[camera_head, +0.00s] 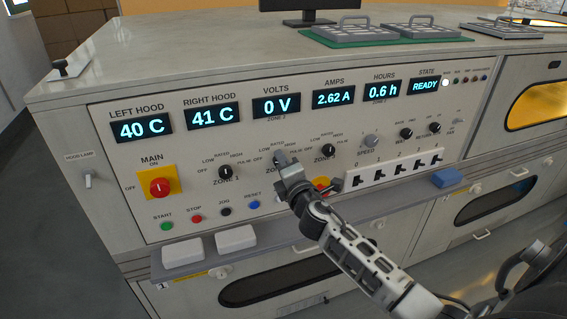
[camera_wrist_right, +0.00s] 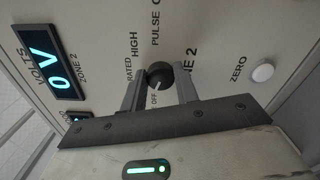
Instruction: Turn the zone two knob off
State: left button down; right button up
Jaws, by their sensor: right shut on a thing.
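The zone two knob (camera_wrist_right: 158,75) is a round black knob on the pale panel, with OFF, RATED, HIGH and PULSE printed around it. A small white mark on it appears to face the OFF label. My right gripper (camera_wrist_right: 160,88) is shut on the knob, one finger on each side. In the head view my right gripper (camera_head: 282,165) covers most of the knob. The volts display (camera_head: 276,105) for zone 2 reads 0 V. My left gripper is not in view.
The zone one knob (camera_head: 225,172) is to the left and the zone three knob (camera_head: 329,150) to the right. A red main switch (camera_head: 160,188) sits on a yellow plate at far left. A ledge (camera_head: 205,262) with white blocks runs below the panel.

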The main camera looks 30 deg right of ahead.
jog(key=shift+n, duration=1)
jog(key=o, duration=1)
jog(key=shift+b+v, duration=0.85)
jog(key=shift+v, duration=7.15)
